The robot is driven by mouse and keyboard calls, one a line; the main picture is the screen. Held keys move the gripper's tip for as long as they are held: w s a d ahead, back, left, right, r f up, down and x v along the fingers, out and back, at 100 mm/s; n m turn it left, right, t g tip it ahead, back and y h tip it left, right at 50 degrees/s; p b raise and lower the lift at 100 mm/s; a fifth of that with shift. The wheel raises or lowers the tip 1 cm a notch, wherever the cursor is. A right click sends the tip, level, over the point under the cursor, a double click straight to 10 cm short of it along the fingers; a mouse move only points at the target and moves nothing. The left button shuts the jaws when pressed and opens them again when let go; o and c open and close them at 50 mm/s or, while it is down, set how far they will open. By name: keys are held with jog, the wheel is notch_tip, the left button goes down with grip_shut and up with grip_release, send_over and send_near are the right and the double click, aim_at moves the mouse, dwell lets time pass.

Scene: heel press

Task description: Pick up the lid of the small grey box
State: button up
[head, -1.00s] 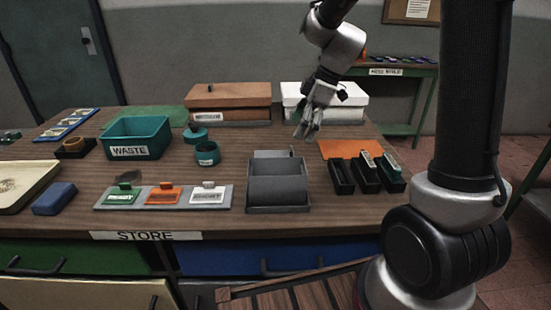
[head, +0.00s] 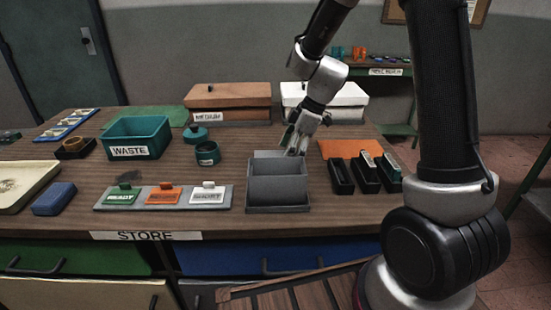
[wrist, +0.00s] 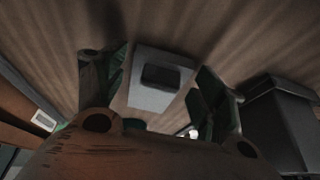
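The small grey box (head: 277,190) stands near the front of the wooden table in the head view; its dark grey body also shows at the right of the wrist view (wrist: 280,130). The lid, a light grey plate (wrist: 150,98) with a dark handle (wrist: 160,76), appears to lie apart from the box on the wood. In the head view, only a strip of the lid (head: 268,153) shows behind the box. My gripper (head: 296,142) is above the lid area. In the wrist view, its fingers (wrist: 157,70) are spread on either side of the lid, with nothing between them held.
Several dark narrow bins (head: 366,175) stand right of the box, with an orange mat (head: 343,149) behind. A white box (head: 345,98) and a brown box (head: 228,97) stand at the back. A tag tray (head: 226,204) and teal pots (head: 207,153) are to the left.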

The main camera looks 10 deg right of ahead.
jog(key=c, duration=0.4)
